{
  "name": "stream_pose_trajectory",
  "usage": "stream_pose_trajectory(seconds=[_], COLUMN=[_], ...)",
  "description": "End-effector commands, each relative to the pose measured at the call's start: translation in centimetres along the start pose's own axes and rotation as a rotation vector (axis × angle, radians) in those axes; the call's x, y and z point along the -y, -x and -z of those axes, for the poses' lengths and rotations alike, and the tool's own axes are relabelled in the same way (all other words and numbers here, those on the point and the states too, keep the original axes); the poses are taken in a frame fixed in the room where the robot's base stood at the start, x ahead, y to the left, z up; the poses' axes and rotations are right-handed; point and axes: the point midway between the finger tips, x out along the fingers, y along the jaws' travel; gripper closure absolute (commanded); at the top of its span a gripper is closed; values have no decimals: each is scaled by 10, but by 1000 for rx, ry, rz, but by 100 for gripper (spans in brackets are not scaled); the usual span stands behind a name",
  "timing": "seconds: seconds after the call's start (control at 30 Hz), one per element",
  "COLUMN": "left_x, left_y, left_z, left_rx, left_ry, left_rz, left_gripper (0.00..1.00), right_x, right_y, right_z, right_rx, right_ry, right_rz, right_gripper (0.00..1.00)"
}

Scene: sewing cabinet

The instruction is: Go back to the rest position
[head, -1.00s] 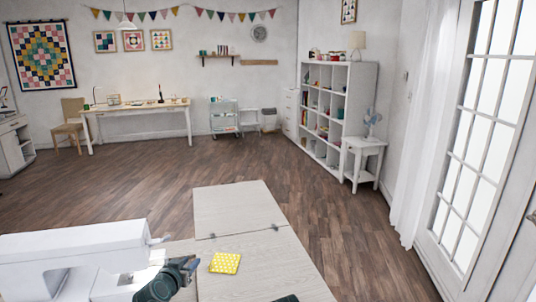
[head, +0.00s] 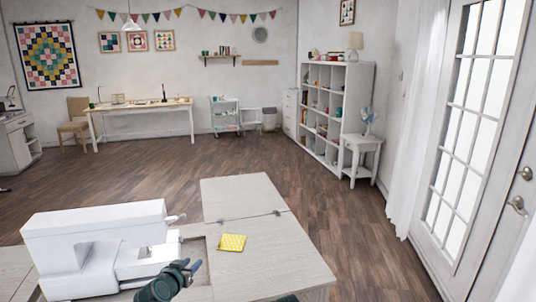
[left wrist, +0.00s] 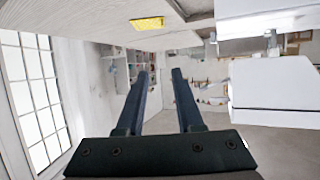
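My left gripper (head: 190,270) is in front of the sewing machine at the near edge of the cabinet top. In the left wrist view its two fingers (left wrist: 160,75) stand apart with nothing between them, so it is open. The white sewing machine (head: 95,235) stands on the cabinet at the left and shows at the right of the wrist view (left wrist: 275,90). A yellow patterned square (head: 232,243) lies flat on the pale cabinet top (head: 275,255), apart from the gripper.
The cabinet's hinged leaf (head: 240,197) extends at the back. Wooden floor (head: 120,180) is open beyond it. A white shelf unit (head: 335,110), a small side table (head: 360,155) and a glazed door (head: 465,130) stand at the right. A long table (head: 140,107) is at the far wall.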

Motion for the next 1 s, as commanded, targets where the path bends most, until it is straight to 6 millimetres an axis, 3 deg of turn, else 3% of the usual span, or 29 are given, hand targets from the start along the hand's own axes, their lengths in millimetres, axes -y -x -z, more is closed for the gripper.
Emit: stream_pose_trajectory(seconds=[0.27, 0.47, 0.67, 0.8, 1.0], left_x=[-35, -73, -124, -163, -192], left_y=[-6, -9, -4, 13, 46], left_z=[-27, -61, -118, -174, -236], left_rx=[89, 203, 402, 610, 875], left_ry=[-14, -31, -63, -102, -158], left_rz=[-72, -146, -228, -263, -229], left_gripper=[64, 64, 64, 64, 64], right_x=[1, 2, 4, 5, 7], right_y=[-10, -21, -39, -56, -75], right_z=[1, 2, 2, 4, 5], right_rx=[0, 0, 0, 0, 0], right_ry=[0, 0, 0, 0, 0], right_rz=[0, 0, 0, 0, 0], right_gripper=[50, 50, 50, 50, 50])
